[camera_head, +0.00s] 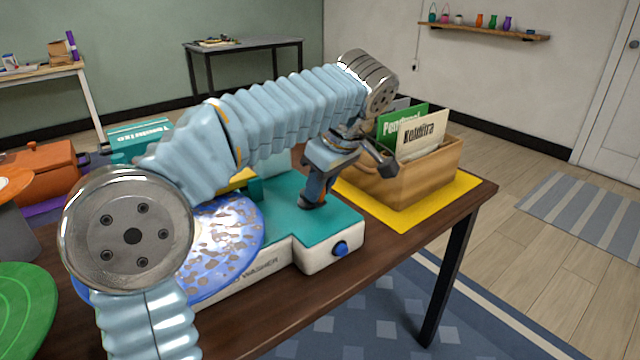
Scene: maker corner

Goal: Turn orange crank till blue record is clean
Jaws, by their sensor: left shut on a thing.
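The record washer (289,217) is a white box with a teal top and a blue knob (341,248) on its front corner. The blue record (235,233) stands tilted at its left side, with many grey-brown dirty patches on its face. My left arm covers part of the record. My left gripper (312,201) points down at the right part of the washer's top. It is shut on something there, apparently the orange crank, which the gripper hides. My right gripper is not in view.
A wooden crate (425,172) of record sleeves stands on a yellow mat (408,219) behind and right of the washer. A green record (22,310), an orange box (38,172) and a teal box (139,140) are at left. The table's front right stretch is clear.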

